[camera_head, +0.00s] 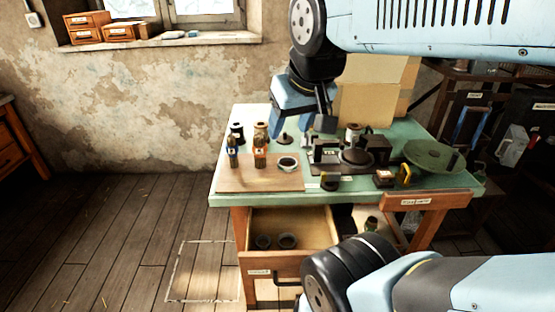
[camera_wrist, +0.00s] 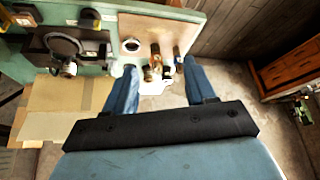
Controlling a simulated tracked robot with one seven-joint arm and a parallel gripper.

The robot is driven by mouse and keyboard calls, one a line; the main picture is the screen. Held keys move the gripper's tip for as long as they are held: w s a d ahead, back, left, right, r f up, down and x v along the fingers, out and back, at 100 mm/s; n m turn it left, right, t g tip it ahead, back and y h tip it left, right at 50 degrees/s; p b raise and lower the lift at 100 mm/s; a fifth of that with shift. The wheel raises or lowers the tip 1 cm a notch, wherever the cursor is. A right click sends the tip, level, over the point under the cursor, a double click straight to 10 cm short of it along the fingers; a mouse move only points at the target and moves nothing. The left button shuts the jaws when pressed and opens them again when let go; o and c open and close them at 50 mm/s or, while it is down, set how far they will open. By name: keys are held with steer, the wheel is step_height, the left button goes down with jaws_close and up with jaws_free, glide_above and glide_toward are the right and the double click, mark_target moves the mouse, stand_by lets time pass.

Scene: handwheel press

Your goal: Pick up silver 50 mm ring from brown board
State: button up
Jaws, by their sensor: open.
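The silver ring (camera_head: 288,163) lies on the back right part of the brown board (camera_head: 240,183), on the green-topped table. Its middle looks dark. In the wrist view the ring (camera_wrist: 131,45) shows above and left of the gap between my fingers. My gripper (camera_head: 305,122) is open and empty, pointing down over the back of the table, above and behind the ring. In the wrist view its two blue fingers (camera_wrist: 160,88) stand wide apart. Two dark bundles with coloured bands (camera_head: 260,150) stand on the board, left of the ring.
Spools (camera_head: 261,131) stand behind the board. A black press (camera_head: 345,155) is close to the ring's right, with a green round plate (camera_head: 433,157) farther right. An open drawer (camera_head: 290,228) holds two dark rings. A cardboard box (camera_head: 370,103) stands at the back.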

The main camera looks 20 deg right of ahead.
steer(key=shift+o, duration=0.7)
steer(key=shift+w+d, duration=0.1)
steer(key=shift+w, duration=0.3)
steer(key=o, duration=0.6)
steer(key=shift+g, duration=0.7)
steer(key=w, duration=0.2)
steer(key=w+d, duration=0.1)
steer(key=w, duration=0.2)
steer(key=shift+w+d+f, duration=0.15)
steer(key=shift+w+f, duration=0.1)
steer(key=shift+w, duration=0.05)
steer(key=g, duration=0.4)
glide_above(287, 166)
step_height(287, 166, down, 14)
steer(key=f, duration=0.8)
steer(key=shift+s+a, duration=0.1)
steer(key=shift+a, duration=0.25)
steer(key=f, duration=0.3)
steer(key=shift+d+f, duration=0.35)
steer(key=shift+d, duration=0.05)
steer(key=shift+f, duration=0.7)
